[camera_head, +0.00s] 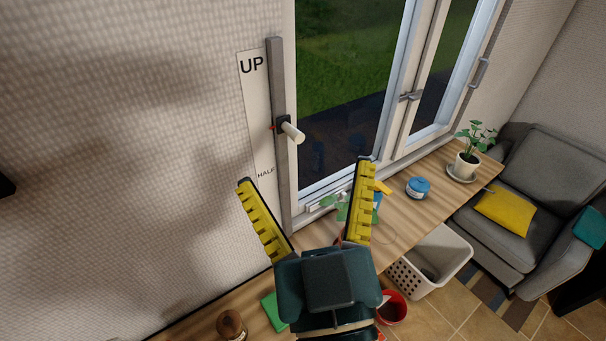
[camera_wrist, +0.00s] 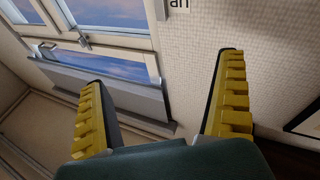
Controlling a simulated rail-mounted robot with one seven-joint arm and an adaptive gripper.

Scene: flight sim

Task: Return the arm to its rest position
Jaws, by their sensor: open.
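My gripper (camera_head: 308,215) is in the lower middle of the head view, with its two yellow ribbed fingers spread wide. Nothing is between them. It is in front of the wall and the window side, above the wooden counter (camera_head: 400,205). In the wrist view my gripper (camera_wrist: 160,105) also shows open and empty, pointing toward the wall and window. A lever with a pale handle (camera_head: 292,132) sits on a vertical grey track beside the "UP" and "HALF" labels. The handle is beyond the fingertips and apart from them.
On the counter are a blue tin (camera_head: 418,187), a potted plant (camera_head: 467,163), a green block (camera_head: 273,312) and a brown round object (camera_head: 230,324). A white basket (camera_head: 432,262) and a red bucket (camera_head: 393,307) stand below. A grey armchair (camera_head: 545,165) is at right.

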